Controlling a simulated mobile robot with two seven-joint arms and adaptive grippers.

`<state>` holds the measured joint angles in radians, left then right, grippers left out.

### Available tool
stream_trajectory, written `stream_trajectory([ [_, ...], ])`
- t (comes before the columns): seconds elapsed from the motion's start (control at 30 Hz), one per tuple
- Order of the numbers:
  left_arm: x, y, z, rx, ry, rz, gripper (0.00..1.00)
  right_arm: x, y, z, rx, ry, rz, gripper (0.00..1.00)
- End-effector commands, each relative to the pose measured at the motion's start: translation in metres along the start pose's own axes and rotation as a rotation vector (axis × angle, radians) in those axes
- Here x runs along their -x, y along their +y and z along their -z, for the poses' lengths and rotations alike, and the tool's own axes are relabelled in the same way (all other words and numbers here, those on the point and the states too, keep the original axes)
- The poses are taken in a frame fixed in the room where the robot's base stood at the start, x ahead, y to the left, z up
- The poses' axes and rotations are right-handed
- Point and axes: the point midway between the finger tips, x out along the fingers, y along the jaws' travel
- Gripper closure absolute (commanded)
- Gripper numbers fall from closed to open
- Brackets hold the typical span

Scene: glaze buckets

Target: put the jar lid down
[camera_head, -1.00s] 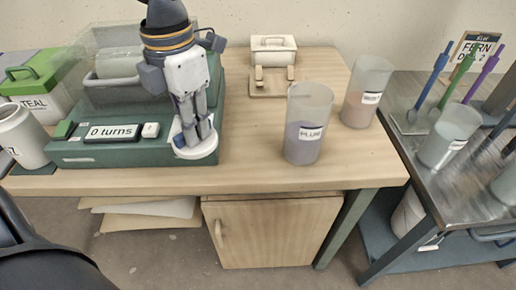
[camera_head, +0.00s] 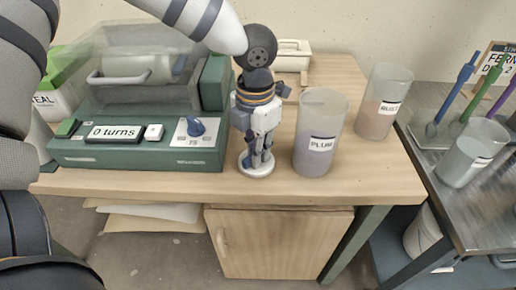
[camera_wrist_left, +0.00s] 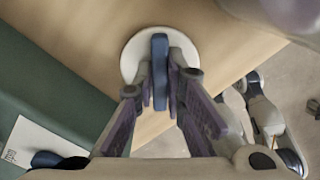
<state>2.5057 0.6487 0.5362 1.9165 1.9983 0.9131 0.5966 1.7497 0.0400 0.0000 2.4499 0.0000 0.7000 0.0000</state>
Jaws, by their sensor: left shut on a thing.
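The jar lid (camera_head: 256,168) is a white disc with a blue upright handle (camera_wrist_left: 160,70). My left gripper (camera_head: 262,155) points down and is shut on the handle. The lid is over the wooden table (camera_head: 150,183) near its front edge, between the green machine and the PLUM cup; I cannot tell whether it touches the wood. In the left wrist view the white disc (camera_wrist_left: 131,58) shows on both sides of the handle between the fingers. My right gripper does not show.
The green machine (camera_head: 130,155) with its dial (camera_head: 195,127) is close on the left. The PLUM cup (camera_head: 318,130) is close on the right, with the RUST cup (camera_head: 383,102) behind it. A white box (camera_head: 292,54) stands at the back. A metal table (camera_head: 440,200) is at right.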

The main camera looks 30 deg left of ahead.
Motion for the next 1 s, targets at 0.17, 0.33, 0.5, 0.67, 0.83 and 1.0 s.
stream_trajectory([
  [0.17, 0.001, 0.000, 0.000, 0.000, -0.003, -0.001, 1.00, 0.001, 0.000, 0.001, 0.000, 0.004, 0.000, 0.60],
  [0.33, -0.001, 0.000, 0.000, 0.000, -0.003, -0.001, 0.69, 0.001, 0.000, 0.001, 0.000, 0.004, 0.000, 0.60],
  [0.5, -0.001, 0.001, 0.000, 0.001, -0.002, -0.001, 0.69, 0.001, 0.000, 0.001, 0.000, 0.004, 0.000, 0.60],
  [0.67, 0.001, 0.001, 0.000, 0.001, -0.002, -0.001, 0.69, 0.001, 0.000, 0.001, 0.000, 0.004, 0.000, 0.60],
  [0.83, 0.036, 0.001, -0.001, 0.002, -0.013, -0.002, 0.69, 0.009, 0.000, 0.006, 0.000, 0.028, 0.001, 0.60],
  [1.0, 0.085, 0.001, -0.001, 0.002, -0.013, -0.003, 0.69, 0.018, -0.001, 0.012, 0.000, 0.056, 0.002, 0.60],
])
